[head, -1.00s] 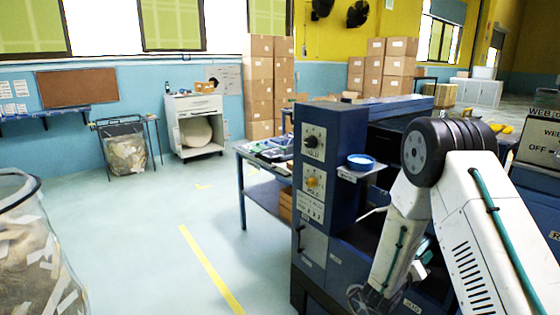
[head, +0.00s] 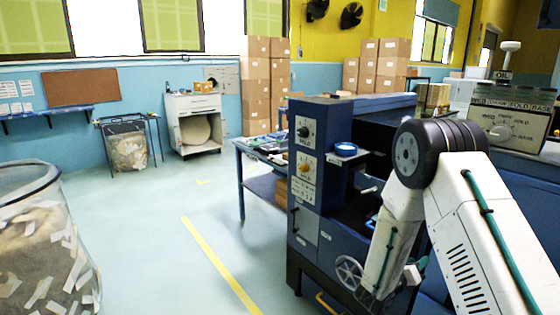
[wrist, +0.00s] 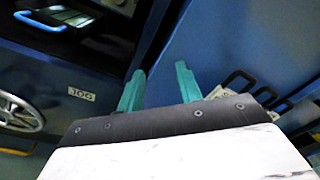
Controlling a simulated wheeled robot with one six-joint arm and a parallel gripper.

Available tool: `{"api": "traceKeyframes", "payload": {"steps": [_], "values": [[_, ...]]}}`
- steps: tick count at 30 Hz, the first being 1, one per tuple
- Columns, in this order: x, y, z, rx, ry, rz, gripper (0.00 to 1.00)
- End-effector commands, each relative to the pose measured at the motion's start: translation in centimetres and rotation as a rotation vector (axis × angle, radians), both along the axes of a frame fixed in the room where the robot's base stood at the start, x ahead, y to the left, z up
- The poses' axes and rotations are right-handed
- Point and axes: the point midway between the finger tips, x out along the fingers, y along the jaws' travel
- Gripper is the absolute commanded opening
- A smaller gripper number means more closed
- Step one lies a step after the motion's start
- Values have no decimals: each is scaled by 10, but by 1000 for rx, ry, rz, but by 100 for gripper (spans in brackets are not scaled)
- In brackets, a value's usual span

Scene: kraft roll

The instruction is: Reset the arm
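My white arm comes down at the right of the head view, in front of a dark blue machine (head: 307,225). In the wrist view my gripper (wrist: 158,72) shows two teal fingers standing apart with nothing between them. Blue panels lie beyond them, one labelled JOG. In the head view the fingers cannot be made out clearly at the arm's lower end. Whether they touch the machine cannot be told.
A handwheel (head: 349,271) on the machine is close to my arm; it also shows in the wrist view (wrist: 18,113). A scrap bin (head: 45,245) stands at left. Open floor (head: 150,235) lies between bin and machine.

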Motion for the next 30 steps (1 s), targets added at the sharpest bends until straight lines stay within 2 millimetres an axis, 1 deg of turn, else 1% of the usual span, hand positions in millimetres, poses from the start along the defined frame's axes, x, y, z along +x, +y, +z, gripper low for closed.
{"api": "traceKeyframes", "payload": {"steps": [1,6,8,11,14,17,20,21,23,24,26,27,30], "values": [[-6,-5,-2,17,-10,-30,35],[-33,-19,-7,81,-54,-149,35],[-44,-23,-4,107,-81,-202,35],[-64,-30,5,155,-142,-303,35],[-86,-36,19,206,-221,-418,35],[-113,-39,38,266,-325,-551,35],[-143,-38,61,334,-454,-701,35],[-157,-36,71,365,-513,-768,35],[-179,-31,87,416,-612,-875,35],[-193,-27,96,452,-680,-948,35],[-214,-18,110,504,-777,-1055,35],[-228,-11,118,539,-841,-1123,35],[-258,8,135,627,-990,-1290,35]]}}
